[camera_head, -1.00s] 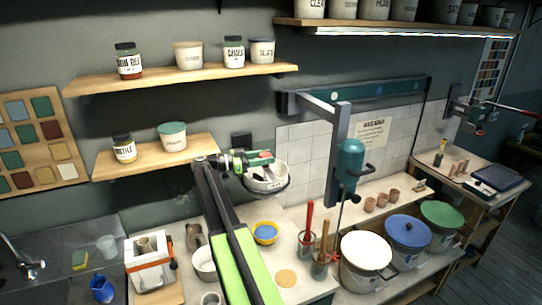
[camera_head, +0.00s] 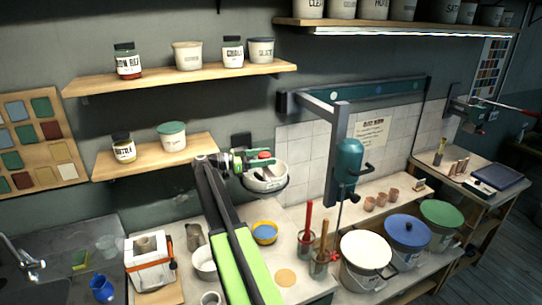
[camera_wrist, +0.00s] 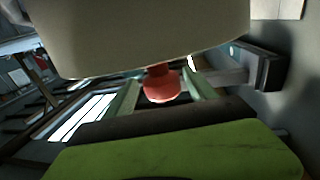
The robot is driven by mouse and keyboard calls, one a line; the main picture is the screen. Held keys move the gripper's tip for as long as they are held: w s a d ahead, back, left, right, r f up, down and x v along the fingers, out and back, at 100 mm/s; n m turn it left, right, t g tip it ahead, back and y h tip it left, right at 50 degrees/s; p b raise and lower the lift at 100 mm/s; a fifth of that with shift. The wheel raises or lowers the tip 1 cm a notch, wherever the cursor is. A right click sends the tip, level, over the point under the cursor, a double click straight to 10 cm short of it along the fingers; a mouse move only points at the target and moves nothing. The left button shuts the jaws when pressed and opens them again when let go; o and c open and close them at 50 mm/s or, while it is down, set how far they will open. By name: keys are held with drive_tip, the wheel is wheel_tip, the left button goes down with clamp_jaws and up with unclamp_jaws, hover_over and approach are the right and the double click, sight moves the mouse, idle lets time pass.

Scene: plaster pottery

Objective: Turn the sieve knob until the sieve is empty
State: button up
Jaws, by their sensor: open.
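The round white vessel (camera_head: 268,178), which I take to be the sieve, is above the back of the counter in the head view, with dark marks on its side. It fills the top of the wrist view (camera_wrist: 150,35) as a cream cylinder. Its red knob (camera_wrist: 161,85) sticks out from it between my fingers; a red part shows in the head view. My gripper (camera_wrist: 160,93) is open around the knob, with one pale green finger on each side. Gaps seem to show beside the knob; contact is unclear. The vessel's inside is hidden.
A yellow-blue bowl (camera_head: 265,233) and white bowl (camera_head: 203,262) stand below. A green mixer (camera_head: 348,162) hangs to the right, with lidded buckets (camera_head: 366,251) beyond. A shelf (camera_head: 160,157) with jars is left of my gripper.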

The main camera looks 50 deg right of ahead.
sight(265, 154)
wheel_tip(265, 154, up, 6)
drive_tip(key=p, duration=0.5)
drive_tip(key=shift+s+f, duration=0.1)
drive_tip(key=shift+f, duration=0.15)
drive_tip(key=s+d+r+p, duration=0.4)
drive_tip(key=s+r+p, duration=0.1)
drive_tip(key=s, duration=0.5)
drive_tip(key=shift+s+r, duration=0.15)
drive_tip(key=shift+s, duration=0.2)
